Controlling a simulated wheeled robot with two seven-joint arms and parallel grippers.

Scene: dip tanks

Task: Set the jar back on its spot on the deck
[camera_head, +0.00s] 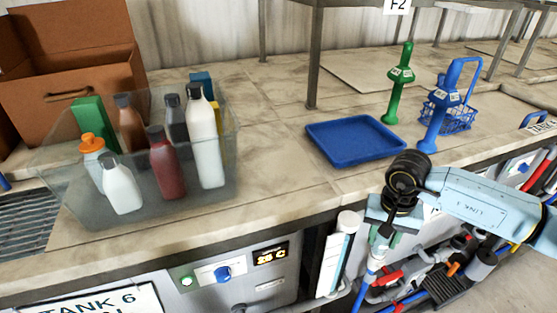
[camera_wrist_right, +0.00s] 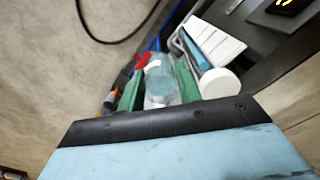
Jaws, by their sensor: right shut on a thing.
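My right gripper (camera_head: 381,240) hangs pointing down in front of the deck's front edge, right of the white capped cylinder. In the right wrist view its green fingers (camera_wrist_right: 158,88) are shut on a clear jar (camera_wrist_right: 160,72) with a pale blue tint, one finger on each side. My gripper and arm mostly hide the jar in the head view. The stone-look deck (camera_head: 275,190) lies behind and to the left of the gripper. I cannot tell which place on it is the jar's spot. My left gripper is not in view.
A blue tray (camera_head: 356,142) lies on the deck, with green (camera_head: 398,85) and blue (camera_head: 437,115) handled tools and a blue basket (camera_head: 460,118) nearby. A clear bin (camera_head: 140,207) of bottles stands left. A white capped cylinder (camera_head: 348,222) stands by the front edge. Bare deck lies between bin and tray.

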